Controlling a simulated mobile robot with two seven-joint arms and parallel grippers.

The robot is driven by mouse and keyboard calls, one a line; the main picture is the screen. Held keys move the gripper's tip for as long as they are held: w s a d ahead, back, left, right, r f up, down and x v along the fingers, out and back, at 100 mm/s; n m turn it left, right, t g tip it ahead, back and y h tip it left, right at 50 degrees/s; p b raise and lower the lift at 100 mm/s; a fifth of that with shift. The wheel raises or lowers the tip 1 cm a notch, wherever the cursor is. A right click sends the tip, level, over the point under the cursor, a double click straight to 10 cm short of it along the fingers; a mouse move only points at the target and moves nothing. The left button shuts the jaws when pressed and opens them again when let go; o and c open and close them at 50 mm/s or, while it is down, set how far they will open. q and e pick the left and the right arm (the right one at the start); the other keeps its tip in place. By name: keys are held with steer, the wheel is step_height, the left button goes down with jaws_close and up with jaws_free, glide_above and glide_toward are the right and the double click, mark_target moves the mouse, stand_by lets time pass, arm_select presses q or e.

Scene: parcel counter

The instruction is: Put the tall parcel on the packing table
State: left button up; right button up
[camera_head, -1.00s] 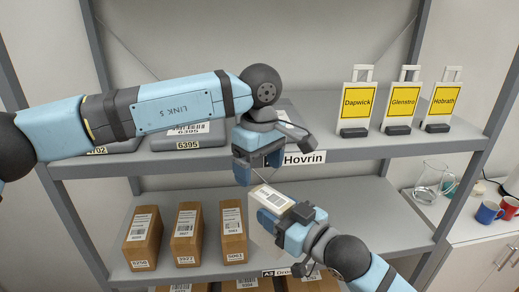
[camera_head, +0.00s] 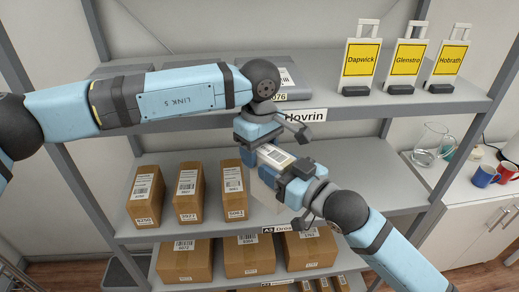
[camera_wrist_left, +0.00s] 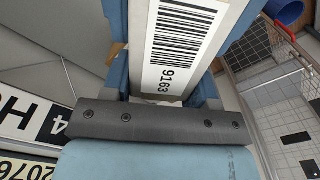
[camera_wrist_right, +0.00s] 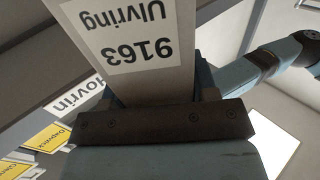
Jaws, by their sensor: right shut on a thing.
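The tall parcel (camera_head: 275,156) is pale, with a white barcode label, and is held up in front of the shelf between my two grippers. Its label reads 9163 in the left wrist view (camera_wrist_left: 180,45), and 9163 Ulvring in the right wrist view (camera_wrist_right: 130,35). My right gripper (camera_head: 284,172) is shut on it from the lower right. My left gripper (camera_head: 256,150) has come down from above with its fingers open on either side of the parcel's upper part. The parcel's lower part is partly hidden by my right gripper. No packing table is identifiable.
Brown cartons (camera_head: 188,192) stand on the middle shelf, with larger ones (camera_head: 183,262) below. Yellow signs Dapwick (camera_head: 361,60), Glenstro (camera_head: 407,60) and Hobrath (camera_head: 452,60) stand on the upper shelf. A glass jug (camera_head: 428,145) and mugs (camera_head: 484,176) are on the white counter at right.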

arm_select(q)
steer(key=c, duration=0.3)
arm_select(e)
steer(key=shift+s+a, duration=0.1)
steer(key=shift+a, duration=0.05)
arm_select(q)
steer(key=shift+c, duration=0.3)
arm_select(e)
steer(key=o, duration=1.2)
